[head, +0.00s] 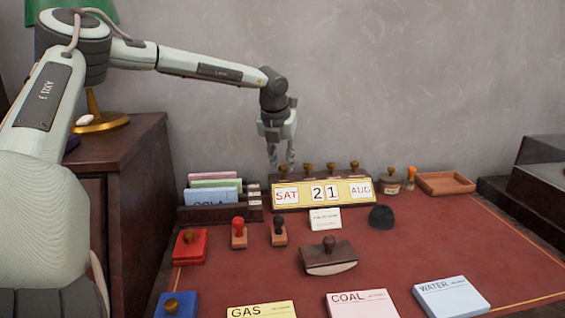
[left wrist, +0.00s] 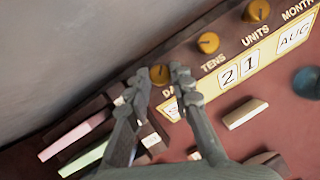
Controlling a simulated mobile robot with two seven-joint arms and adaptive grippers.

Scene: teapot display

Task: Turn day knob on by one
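The calendar block (head: 322,207) stands on the red desk and shows SAT 21 AUG. A row of brass knobs sits along its top. The leftmost, the day knob (head: 283,171), is over the SAT card; in the left wrist view the day knob (left wrist: 159,74) is beside the partly hidden DAY label. My left gripper (head: 282,165) points down over this knob. In the left wrist view the left gripper (left wrist: 160,76) has its fingers apart, one on each side of the knob. Whether they touch it I cannot tell. My right gripper is not in view.
The tens knob (left wrist: 208,43) and units knob (left wrist: 257,11) are close by. A card rack (head: 222,213) stands left of the calendar. Stamps, a dark round sponge (head: 381,217) and a small white card (head: 325,219) lie in front. The grey wall is close behind.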

